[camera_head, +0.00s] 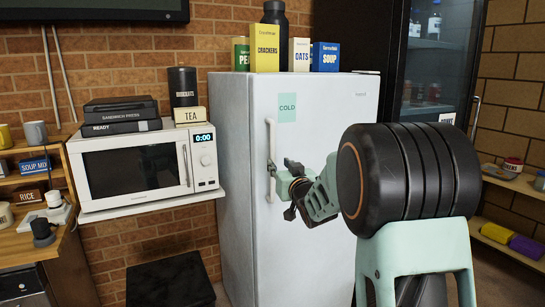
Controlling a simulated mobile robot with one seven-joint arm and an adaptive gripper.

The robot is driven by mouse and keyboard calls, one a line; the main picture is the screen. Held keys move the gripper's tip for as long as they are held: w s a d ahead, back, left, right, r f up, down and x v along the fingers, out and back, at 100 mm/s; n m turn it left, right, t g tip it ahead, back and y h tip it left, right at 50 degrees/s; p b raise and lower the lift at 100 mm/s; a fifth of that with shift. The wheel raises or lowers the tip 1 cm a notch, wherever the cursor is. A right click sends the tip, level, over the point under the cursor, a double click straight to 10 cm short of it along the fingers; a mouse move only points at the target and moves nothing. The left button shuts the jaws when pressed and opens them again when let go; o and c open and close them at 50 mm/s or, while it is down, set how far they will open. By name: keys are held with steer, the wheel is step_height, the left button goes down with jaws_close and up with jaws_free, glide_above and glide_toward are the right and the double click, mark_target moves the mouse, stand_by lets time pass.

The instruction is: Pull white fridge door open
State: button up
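The white fridge (232,190) stands in the middle of the view, and its front door (330,120) looks closed. A teal label reading COLD (287,107) is on the door's upper left. A long white vertical handle (271,138) runs down the door's left side. My gripper (277,188) is at the lower part of this handle, with its fingers beside or around it. The wrist partly hides the fingers and the handle's lower end, so I cannot tell whether they are shut on it.
A white microwave (145,165) sits on a shelf to the left. A dark glass-doored cabinet (440,60) stands behind right. A black bin-like object (170,281) is on the floor left of the fridge.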

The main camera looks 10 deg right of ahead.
mark_target(273, 157)
steer(key=w, duration=0.5)
steer(key=w+a+p, duration=0.1)
steer(key=w, duration=0.2)
steer(key=shift+w, duration=0.25)
steer(key=shift+c, duration=0.4)
jaws_close()
